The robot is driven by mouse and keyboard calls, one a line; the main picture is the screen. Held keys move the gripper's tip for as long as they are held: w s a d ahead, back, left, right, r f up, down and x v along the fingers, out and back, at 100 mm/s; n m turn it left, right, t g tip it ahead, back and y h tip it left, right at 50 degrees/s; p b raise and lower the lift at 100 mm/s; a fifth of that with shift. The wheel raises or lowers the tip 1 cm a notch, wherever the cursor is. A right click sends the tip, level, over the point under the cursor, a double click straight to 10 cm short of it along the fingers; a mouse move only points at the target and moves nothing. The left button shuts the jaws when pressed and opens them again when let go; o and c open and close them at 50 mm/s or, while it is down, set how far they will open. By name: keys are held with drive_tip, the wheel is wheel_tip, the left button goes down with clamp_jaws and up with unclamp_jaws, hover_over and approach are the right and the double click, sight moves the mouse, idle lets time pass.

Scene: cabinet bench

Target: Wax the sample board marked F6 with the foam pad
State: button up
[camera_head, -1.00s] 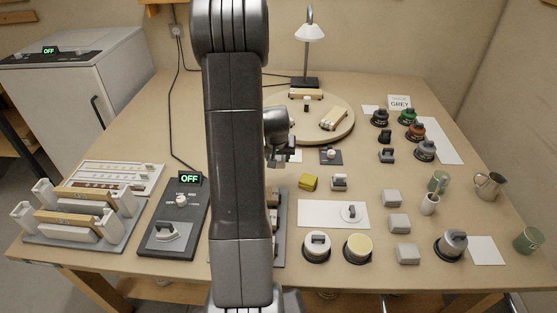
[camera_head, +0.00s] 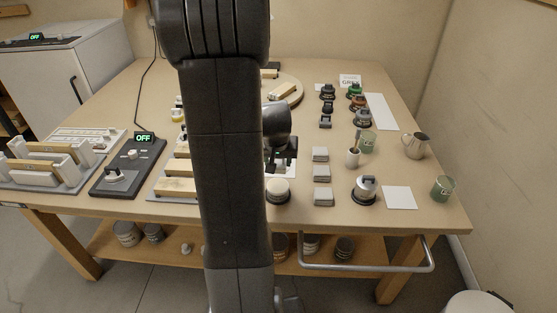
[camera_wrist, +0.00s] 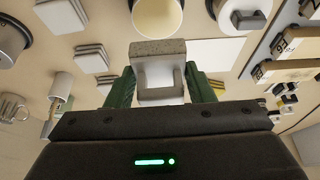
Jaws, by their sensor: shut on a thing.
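My gripper (camera_wrist: 162,88) is shut on the foam pad (camera_wrist: 160,48), a grey speckled slab with a white handle between the green fingers. In the head view my gripper (camera_head: 282,160) is low over the bench, right of my arm; the pad cannot be made out there. Wooden sample boards lie on a dark rack (camera_wrist: 262,52) at the right of the wrist view, with small labels too blurred to read. Boards (camera_head: 175,187) also show left of my arm in the head view. I cannot tell which is F6.
A cream-topped tin (camera_head: 277,190) stands right of my arm. Grey blocks (camera_head: 320,154) form a column beside it. A switch box (camera_head: 130,168) reading OFF is at left.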

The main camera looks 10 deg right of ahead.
sight(278, 182)
drive_tip(key=shift+s+f, duration=0.1)
drive_tip(key=shift+f, duration=0.05)
drive_tip(key=shift+f+b, duration=0.75)
drive_tip(key=shift+f, duration=0.15)
drive_tip(key=shift+f+b, duration=1.45)
drive_tip(key=shift+f, duration=0.55)
drive_tip(key=shift+f+b, duration=0.6)
drive_tip(key=shift+r+p, duration=2.6)
drive_tip(key=shift+r, duration=1)
